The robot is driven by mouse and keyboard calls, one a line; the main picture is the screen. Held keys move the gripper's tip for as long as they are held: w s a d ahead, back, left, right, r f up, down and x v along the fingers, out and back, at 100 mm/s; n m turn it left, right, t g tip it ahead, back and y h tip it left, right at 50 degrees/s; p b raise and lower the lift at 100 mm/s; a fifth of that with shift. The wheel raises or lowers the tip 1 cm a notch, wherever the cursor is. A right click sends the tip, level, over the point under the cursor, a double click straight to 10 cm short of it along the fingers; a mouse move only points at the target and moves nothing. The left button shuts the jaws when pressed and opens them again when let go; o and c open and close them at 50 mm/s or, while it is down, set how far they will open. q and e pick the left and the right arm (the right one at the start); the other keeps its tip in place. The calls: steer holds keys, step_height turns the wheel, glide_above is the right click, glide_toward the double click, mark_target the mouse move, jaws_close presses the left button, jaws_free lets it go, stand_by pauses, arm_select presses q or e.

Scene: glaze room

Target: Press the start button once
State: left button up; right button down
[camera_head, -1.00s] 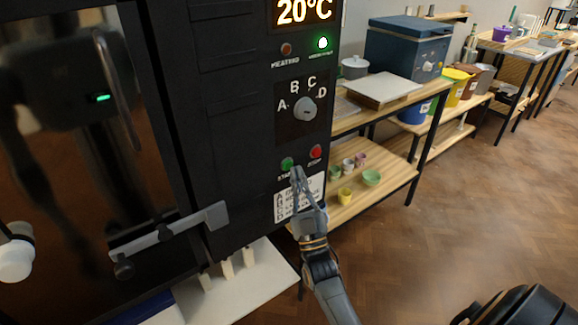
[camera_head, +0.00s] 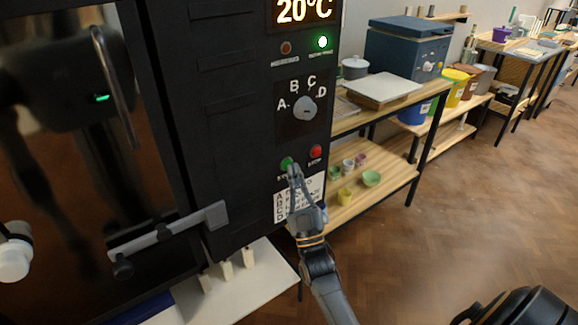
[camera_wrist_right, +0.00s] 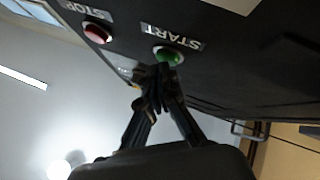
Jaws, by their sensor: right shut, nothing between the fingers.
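The green start button (camera_head: 286,163) is on the black kiln's front panel, left of the red stop button (camera_head: 316,152). My right gripper (camera_head: 293,170) is shut and empty. Its fingertips are right at the start button and cover part of it and of its label. In the right wrist view the start button (camera_wrist_right: 168,56) shows just beyond the closed fingertips (camera_wrist_right: 158,72). I cannot tell whether they touch it. The stop button (camera_wrist_right: 97,33) is to the left there. My left gripper is not in view; only a dark reflection shows in the kiln door.
Above the buttons are a selector knob (camera_head: 304,108) marked A to D, a lit green lamp (camera_head: 323,42) and a display (camera_head: 303,11) reading 20°C. A door handle bar (camera_head: 170,231) juts out at left. A wooden shelf (camera_head: 400,178) with small pots stands at right.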

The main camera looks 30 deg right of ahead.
steer(key=shift+w, duration=0.2)
steer(key=shift+s, duration=0.15)
stand_by(0.4)
steer(key=shift+s+p, duration=0.3)
steer(key=shift+s, duration=0.45)
steer(key=s, duration=0.1)
steer(key=s+p, duration=0.1)
steer(key=s, duration=0.1)
steer(key=s+p, duration=0.1)
steer(key=s, duration=0.1)
steer(key=shift+d, duration=0.25)
stand_by(0.5)
